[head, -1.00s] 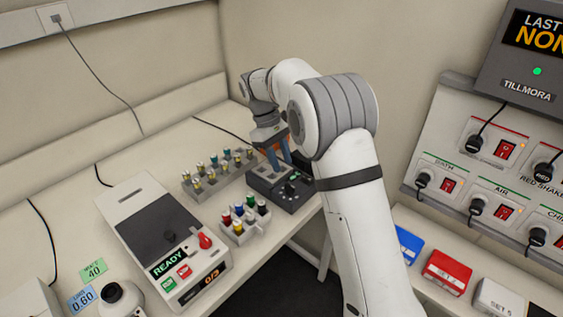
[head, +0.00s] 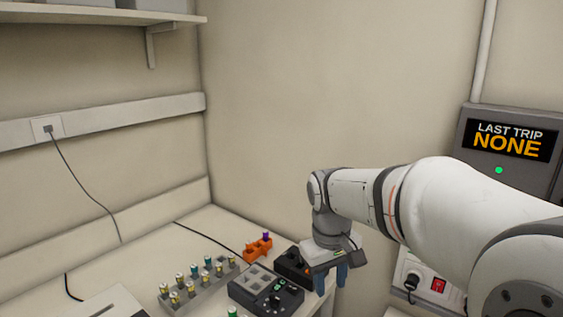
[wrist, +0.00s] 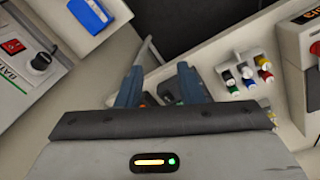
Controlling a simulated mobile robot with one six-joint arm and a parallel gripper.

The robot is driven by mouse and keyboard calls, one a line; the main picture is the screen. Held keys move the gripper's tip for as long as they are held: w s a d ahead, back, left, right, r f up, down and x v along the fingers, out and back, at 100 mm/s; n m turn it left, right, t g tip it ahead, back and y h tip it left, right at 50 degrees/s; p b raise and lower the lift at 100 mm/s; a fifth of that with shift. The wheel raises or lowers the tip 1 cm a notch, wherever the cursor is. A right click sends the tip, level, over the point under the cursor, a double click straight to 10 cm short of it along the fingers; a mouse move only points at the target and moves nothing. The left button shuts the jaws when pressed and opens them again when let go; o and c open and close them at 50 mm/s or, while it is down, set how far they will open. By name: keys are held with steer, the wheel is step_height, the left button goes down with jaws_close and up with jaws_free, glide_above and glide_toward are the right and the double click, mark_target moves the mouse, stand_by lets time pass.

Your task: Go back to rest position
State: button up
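My gripper (head: 331,281) points down at the right front edge of the bench (head: 225,222) in the head view, with its two blue fingers below the grey wrist. In the wrist view my gripper (wrist: 160,80) has its fingers well apart and nothing shows held between them.
A rack of capped vials (head: 200,285) and an orange holder (head: 257,247) with a purple cap stand on the bench. Air above the bench is free.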

steer(key=s+d+f+m+t, duration=0.1)
steer(key=s+d+m, duration=0.1)
steer(key=s, duration=0.5)
steer(key=s+d+f+m+t, duration=0.1)
steer(key=s+d+f+m, duration=0.1)
steer(key=s, duration=0.5)
steer(key=shift+d+m+t+y, duration=0.3)
steer(key=shift+d+t+y, duration=0.1)
steer(key=shift+d, duration=0.25)
